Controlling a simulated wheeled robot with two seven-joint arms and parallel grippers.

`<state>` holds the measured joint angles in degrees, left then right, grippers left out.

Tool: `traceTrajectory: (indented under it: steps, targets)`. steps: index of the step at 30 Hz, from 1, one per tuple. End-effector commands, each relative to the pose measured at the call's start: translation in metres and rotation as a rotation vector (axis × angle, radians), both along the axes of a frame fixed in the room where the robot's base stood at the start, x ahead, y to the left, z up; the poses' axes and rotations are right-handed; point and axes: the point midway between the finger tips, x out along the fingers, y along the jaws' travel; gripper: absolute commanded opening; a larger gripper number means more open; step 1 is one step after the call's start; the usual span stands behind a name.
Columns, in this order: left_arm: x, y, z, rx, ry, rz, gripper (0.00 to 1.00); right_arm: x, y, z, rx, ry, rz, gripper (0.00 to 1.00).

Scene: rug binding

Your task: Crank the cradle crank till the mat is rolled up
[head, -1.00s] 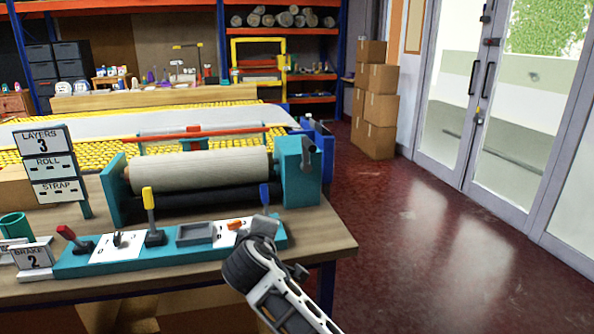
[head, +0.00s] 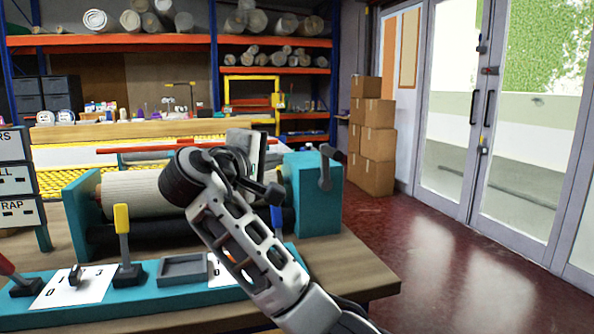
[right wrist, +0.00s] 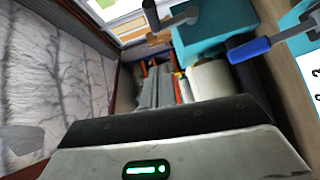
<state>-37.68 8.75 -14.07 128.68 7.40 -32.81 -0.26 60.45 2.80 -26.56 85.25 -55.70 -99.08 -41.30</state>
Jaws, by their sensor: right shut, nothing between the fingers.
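The teal cradle (head: 312,208) stands on the workbench with the rolled beige mat (head: 128,194) lying across it. The dark grey cradle crank (head: 326,168) is on the cradle's right end. It also shows at the top of the right wrist view (right wrist: 170,22), beside the teal end block (right wrist: 213,30). My right gripper (head: 257,152) is shut and empty, raised in front of the cradle and left of the crank, apart from it. My right arm hides part of the roll and the cradle's middle. My left gripper is out of view.
A teal control strip along the bench front holds a yellow lever (head: 122,232), a grey tray (head: 184,268) and a blue lever (head: 277,218). Layer signs (head: 15,180) stand at left. Cardboard boxes (head: 372,150) are by the doors. The floor right of the bench is clear.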

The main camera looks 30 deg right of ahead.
Motion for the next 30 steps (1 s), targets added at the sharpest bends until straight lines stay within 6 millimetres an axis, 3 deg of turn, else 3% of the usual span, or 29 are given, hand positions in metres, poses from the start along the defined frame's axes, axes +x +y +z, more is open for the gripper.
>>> traceTrajectory:
  steps: [5,17,24,30]
  targets:
    - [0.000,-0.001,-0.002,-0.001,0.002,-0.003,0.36,0.007,-0.015,0.000,-0.002,-0.001,-0.008,0.00]
    - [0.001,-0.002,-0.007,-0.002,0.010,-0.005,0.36,0.051,-0.086,-0.008,-0.002,0.000,-0.007,0.00]
    - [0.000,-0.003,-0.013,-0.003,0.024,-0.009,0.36,0.044,-0.116,-0.013,-0.001,-0.003,-0.005,0.00]
    - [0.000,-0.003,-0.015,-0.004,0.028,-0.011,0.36,0.042,-0.123,-0.013,0.000,-0.002,-0.003,0.00]
